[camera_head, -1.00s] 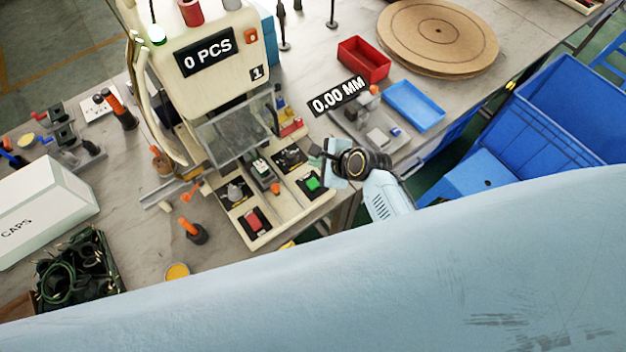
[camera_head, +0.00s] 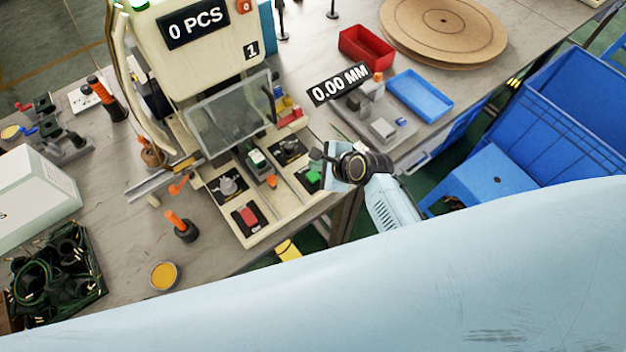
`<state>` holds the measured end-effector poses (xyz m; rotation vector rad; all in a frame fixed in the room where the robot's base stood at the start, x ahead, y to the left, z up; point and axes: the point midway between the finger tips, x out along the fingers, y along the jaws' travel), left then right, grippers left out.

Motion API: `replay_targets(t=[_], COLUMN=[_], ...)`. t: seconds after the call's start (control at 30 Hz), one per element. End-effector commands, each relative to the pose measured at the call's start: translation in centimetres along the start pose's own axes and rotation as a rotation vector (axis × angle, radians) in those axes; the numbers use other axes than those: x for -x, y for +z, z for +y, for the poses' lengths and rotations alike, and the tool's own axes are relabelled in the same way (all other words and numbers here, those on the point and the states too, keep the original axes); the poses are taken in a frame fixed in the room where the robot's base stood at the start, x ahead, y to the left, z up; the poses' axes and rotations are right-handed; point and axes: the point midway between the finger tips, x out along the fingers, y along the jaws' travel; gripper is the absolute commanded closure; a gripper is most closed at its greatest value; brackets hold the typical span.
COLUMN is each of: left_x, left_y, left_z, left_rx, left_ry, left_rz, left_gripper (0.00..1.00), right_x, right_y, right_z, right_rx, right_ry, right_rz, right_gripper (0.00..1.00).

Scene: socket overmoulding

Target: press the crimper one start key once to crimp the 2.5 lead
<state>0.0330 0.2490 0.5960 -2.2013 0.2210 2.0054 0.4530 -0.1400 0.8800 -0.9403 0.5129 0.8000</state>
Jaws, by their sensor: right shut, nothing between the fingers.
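Crimper one (camera_head: 205,75) is the cream machine with a "0 PCS" display and a "1" label. Its base panel carries a green key (camera_head: 312,178) at the right and a red key (camera_head: 249,216) at the front left, each on a black plate. I take the green one as the start key. My right gripper (camera_head: 319,158) is shut and empty, just above and beside the green key, overlapping its right side in the picture. Whether it touches the key cannot be told. A 2.5 lead cannot be made out. My left gripper is not in view.
A clear guard (camera_head: 228,112) stands over the crimper's middle. A measuring device with a "0.00 MM" display (camera_head: 338,84), a blue tray (camera_head: 420,95) and a red tray (camera_head: 366,48) lie behind my right gripper. An orange-handled tool (camera_head: 180,226) stands left of the base.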

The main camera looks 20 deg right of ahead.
Motion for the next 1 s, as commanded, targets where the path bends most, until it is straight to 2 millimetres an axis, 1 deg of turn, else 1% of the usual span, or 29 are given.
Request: replay_targets(t=[0.03,0.2,1.0], left_x=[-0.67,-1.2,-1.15], left_y=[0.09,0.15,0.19], left_z=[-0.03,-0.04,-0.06], left_rx=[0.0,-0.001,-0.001], left_ry=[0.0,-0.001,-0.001], left_rz=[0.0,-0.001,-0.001], left_gripper=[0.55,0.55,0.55], right_x=[-0.7,-1.41,-1.41], right_y=[-0.49,-0.99,-0.98], right_z=[0.54,1.02,1.02], right_rx=[-0.001,-0.001,0.0], right_ry=[0.002,0.001,0.0], right_rz=[0.0,0.0,0.0], right_gripper=[1.0,1.0,1.0])
